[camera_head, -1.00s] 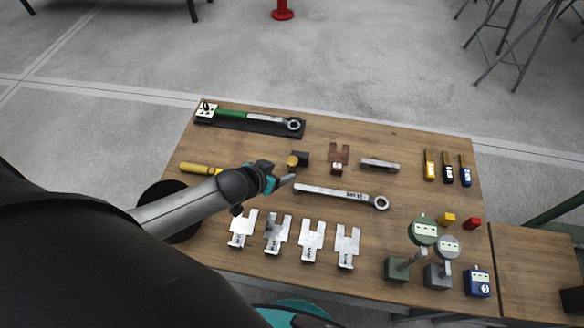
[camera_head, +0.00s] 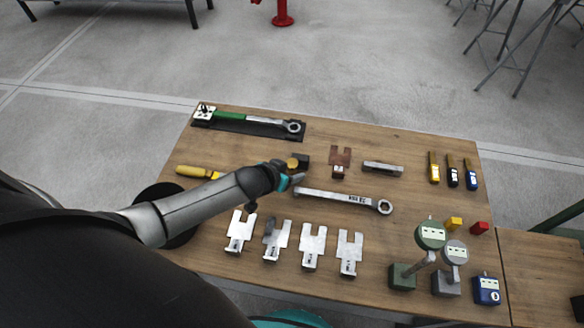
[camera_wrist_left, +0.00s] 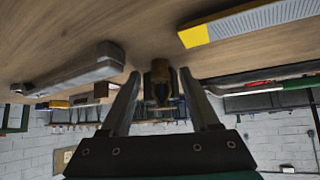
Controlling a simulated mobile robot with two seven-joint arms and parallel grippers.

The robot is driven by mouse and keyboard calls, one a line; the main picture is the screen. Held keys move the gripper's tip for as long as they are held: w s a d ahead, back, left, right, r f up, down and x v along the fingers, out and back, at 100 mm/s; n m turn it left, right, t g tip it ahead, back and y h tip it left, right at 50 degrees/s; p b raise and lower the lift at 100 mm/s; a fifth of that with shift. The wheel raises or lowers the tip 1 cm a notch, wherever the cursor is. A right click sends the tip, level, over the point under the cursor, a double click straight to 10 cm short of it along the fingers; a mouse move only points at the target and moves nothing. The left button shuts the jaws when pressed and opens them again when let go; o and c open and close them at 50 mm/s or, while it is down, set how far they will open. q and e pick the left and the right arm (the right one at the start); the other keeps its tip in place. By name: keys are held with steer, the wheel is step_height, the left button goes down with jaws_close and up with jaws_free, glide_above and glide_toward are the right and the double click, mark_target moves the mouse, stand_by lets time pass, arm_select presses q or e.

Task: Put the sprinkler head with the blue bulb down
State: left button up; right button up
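A brass piece (camera_head: 292,162), which looks like the sprinkler head, is by a small dark block (camera_head: 304,159) on the table. In the left wrist view the sprinkler head (camera_wrist_left: 158,85) appears between the fingers, with a flat brass disc at its lower end; I cannot make out the bulb's colour. My left gripper (camera_head: 301,177) is low over the table, just on the near side of the brass piece. In the left wrist view its two fingers (camera_wrist_left: 160,76) are apart, with narrow gaps on both sides of the brass piece. My right gripper is not in view.
A long wrench (camera_head: 340,198) lies right of the gripper, and a yellow-handled tool (camera_head: 195,171) lies to the left. Several metal brackets (camera_head: 312,245) line the near side. A copper-coloured fork piece (camera_head: 340,160) and gauges (camera_head: 431,236) are farther right.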

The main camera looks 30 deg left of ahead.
arm_select(q)
jaws_close()
stand_by(0.6)
